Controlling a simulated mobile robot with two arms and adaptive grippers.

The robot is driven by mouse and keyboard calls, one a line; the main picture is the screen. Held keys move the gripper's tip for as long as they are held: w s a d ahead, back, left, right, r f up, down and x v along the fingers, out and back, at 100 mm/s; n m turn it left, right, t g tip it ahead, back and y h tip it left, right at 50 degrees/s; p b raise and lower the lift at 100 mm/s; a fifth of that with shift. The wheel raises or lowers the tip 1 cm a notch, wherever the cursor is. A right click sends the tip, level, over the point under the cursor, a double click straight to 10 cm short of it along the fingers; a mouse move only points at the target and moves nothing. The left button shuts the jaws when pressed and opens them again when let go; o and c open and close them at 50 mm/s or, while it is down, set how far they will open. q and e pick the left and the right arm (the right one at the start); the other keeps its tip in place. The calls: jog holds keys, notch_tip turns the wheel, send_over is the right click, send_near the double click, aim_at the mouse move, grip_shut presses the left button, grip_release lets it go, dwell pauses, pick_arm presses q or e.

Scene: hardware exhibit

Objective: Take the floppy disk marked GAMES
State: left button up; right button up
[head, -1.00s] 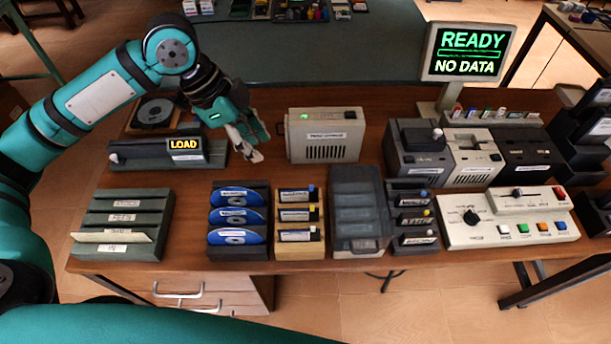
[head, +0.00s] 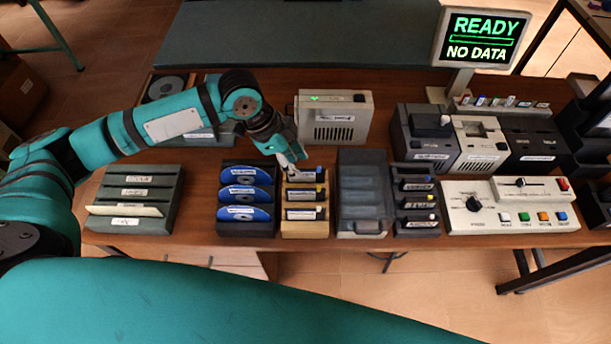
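A light wooden rack (head: 306,232) near the front middle of the table holds three dark floppy-like items with white labels: a top one (head: 306,174), a middle one (head: 306,192) and a bottom one (head: 304,213). The labels are too small to read, so I cannot tell which is marked GAMES. My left gripper (head: 290,163) points down at the back left corner of this rack, beside the top item. Its fingers are small and foreshortened, and I cannot tell whether they are apart or touch anything. My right gripper is out of view.
A rack of blue discs (head: 245,195) stands just left of the wooden rack. A clear-lidded grey box (head: 363,190) and a dark cartridge rack (head: 415,200) stand right. A beige device (head: 334,120) is behind. A green-grey file rack (head: 135,195) sits left.

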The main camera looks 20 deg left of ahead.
aim_at(301, 170)
pick_arm(q)
jog(key=x, duration=0.3)
jog(key=shift+d+f+p, duration=0.15)
jog(key=shift+f+p, duration=0.05)
jog(key=shift+p, duration=0.1)
jog(key=shift+f, duration=0.1)
grip_shut()
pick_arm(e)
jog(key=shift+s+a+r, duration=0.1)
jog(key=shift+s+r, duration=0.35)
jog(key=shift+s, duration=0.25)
